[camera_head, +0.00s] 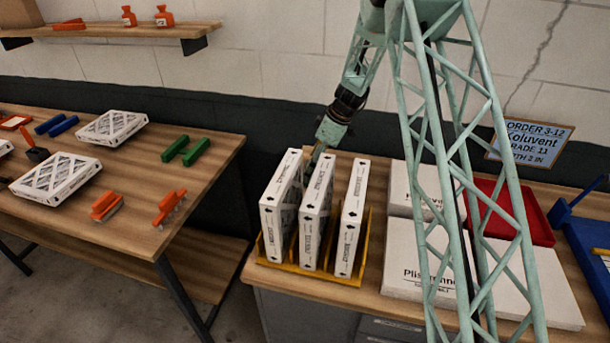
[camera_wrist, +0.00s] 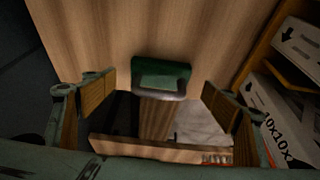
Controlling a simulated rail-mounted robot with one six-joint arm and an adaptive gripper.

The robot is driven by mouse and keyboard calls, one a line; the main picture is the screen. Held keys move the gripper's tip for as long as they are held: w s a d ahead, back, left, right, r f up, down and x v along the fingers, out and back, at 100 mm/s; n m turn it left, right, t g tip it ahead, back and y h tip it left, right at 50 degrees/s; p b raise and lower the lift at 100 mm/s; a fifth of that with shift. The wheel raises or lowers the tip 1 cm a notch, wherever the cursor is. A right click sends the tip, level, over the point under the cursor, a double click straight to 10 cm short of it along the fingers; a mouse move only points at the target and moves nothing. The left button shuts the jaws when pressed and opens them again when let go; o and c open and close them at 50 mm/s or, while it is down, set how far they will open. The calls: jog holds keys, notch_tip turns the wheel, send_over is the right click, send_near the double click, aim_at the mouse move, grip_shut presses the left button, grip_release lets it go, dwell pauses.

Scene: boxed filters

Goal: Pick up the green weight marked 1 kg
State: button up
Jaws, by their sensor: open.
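A green block with a paler patch on top and a greyish near edge, likely the green weight (camera_wrist: 162,78), stands on the wooden bench in the wrist view. No 1 kg marking can be read on it. My gripper (camera_wrist: 160,88) is open, with one finger left of the block and one right of it in the picture. I see no contact, and I cannot tell how far above it the fingers are. In the head view my gripper (camera_head: 317,154) is behind the upright filter boxes, its tips partly covered, and the weight is hidden there.
Upright filter boxes (camera_head: 318,212) stand in a yellow rack (camera_head: 290,268) close by my gripper. White flat boxes (camera_head: 415,262) and a red tray (camera_head: 497,213) lie to the right.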

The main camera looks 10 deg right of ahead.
jog(key=shift+x, duration=2.1)
jog(key=shift+r, duration=0.1)
jog(key=shift+w, duration=0.1)
jog(key=c, duration=1.5)
